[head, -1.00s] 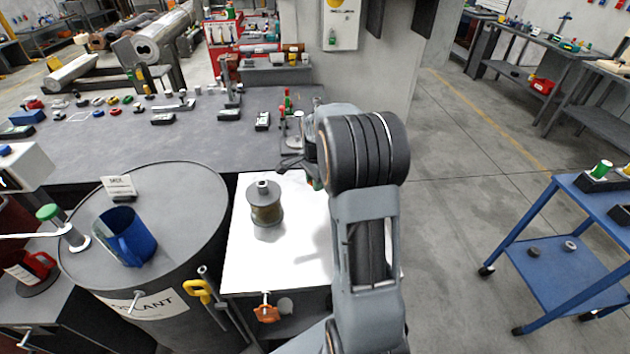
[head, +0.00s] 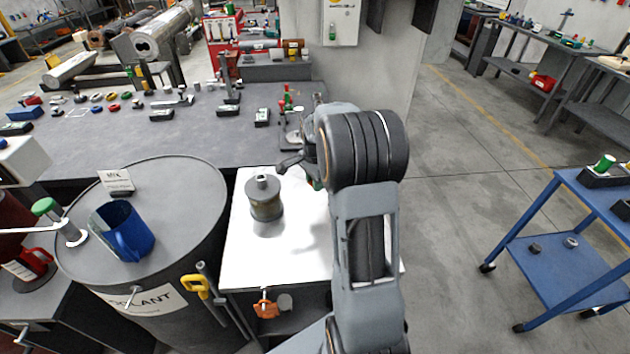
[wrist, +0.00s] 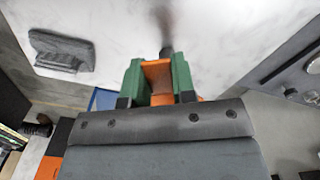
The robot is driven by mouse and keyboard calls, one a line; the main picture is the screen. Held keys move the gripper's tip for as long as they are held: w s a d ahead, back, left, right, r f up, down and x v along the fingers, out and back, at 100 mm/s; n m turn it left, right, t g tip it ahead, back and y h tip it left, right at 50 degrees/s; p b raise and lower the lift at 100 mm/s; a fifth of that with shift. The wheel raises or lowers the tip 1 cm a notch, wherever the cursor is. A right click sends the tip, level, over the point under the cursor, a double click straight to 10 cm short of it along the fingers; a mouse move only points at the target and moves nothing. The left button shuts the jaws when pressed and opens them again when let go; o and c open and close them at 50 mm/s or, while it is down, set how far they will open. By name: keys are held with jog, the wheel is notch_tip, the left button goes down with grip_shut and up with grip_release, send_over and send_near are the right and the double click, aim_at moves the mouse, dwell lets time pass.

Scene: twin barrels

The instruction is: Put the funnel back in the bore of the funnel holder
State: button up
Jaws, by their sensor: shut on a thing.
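My gripper (wrist: 160,84) shows in the wrist view, its green fingers closed around an orange piece with a dark stub (wrist: 167,51) beyond it. I take this held thing to be the funnel, but its full shape is hidden. In the head view my own arm covers most of the gripper, above the right part of the white tabletop. A grey-brown cylinder with a narrow neck (head: 264,202) stands upright on that tabletop, left of my arm. I cannot tell whether it is the funnel holder, and no bore is clearly seen.
The white tabletop (head: 250,262) is mostly clear. A dark barrel (head: 185,200) at the left carries a blue jug (head: 128,235) and a sign (head: 115,181). A dark workbench (head: 200,140) lies behind. A blue cart (head: 535,225) stands right, with open floor between.

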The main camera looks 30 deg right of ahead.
jog(key=shift+f+b, duration=0.35)
jog(key=shift+f, duration=0.25)
jog(key=o, duration=1)
jog(key=shift+r, duration=0.1)
notch_tip(320, 180, up, 14)
